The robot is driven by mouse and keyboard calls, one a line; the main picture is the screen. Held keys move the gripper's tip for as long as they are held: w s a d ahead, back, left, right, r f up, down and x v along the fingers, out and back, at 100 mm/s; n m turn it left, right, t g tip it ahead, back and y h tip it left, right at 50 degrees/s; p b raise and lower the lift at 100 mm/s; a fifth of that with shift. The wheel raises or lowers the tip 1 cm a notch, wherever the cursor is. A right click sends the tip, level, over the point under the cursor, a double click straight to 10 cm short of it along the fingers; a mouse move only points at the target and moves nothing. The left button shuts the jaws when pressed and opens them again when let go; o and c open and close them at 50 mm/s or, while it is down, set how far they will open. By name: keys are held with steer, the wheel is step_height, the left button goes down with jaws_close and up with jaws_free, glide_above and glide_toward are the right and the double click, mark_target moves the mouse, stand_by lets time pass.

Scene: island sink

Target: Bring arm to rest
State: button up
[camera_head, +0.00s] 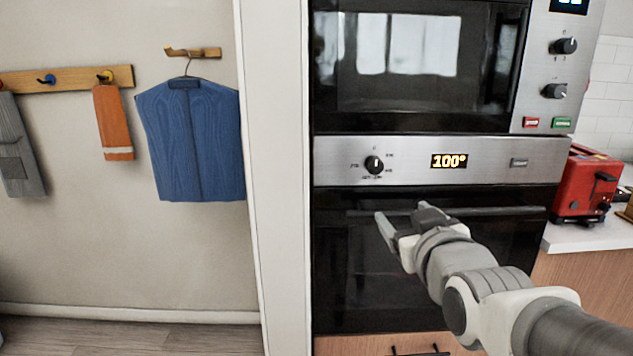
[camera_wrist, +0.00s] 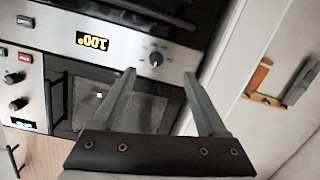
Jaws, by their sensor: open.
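My gripper (camera_head: 402,222) is open and empty in front of the black oven door (camera_head: 350,270) in the head view. My arm reaches in from the lower right. In the wrist view the two grey fingers of my gripper (camera_wrist: 158,88) are spread apart with nothing between them. The oven's control panel, with its knob (camera_head: 374,165) and a display (camera_head: 449,161) reading 100°, is just above my gripper in the head view. The oven handle (camera_head: 500,211) runs behind my gripper; I cannot tell whether they touch.
A microwave (camera_head: 420,60) sits above the oven. A red toaster (camera_head: 583,187) stands on the counter (camera_head: 590,236) at the right. A blue garment (camera_head: 195,140), an orange towel (camera_head: 112,120) and a grey cloth (camera_head: 15,150) hang on the left wall. The floor (camera_head: 130,338) at the lower left is clear.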

steer(key=s+f+m+g, duration=0.1)
steer(key=s+f+g, duration=0.4)
steer(key=s, duration=0.3)
steer(key=s+f+m+g, duration=0.2)
steer(key=s+f+g, duration=0.3)
steer(key=s, duration=0.4)
step_height(320, 180, up, 16)
steer(key=p, duration=1.6)
steer(key=shift+s+a+f+g, duration=0.2)
steer(key=shift+a+g, duration=0.1)
steer(key=shift+a, duration=0.1)
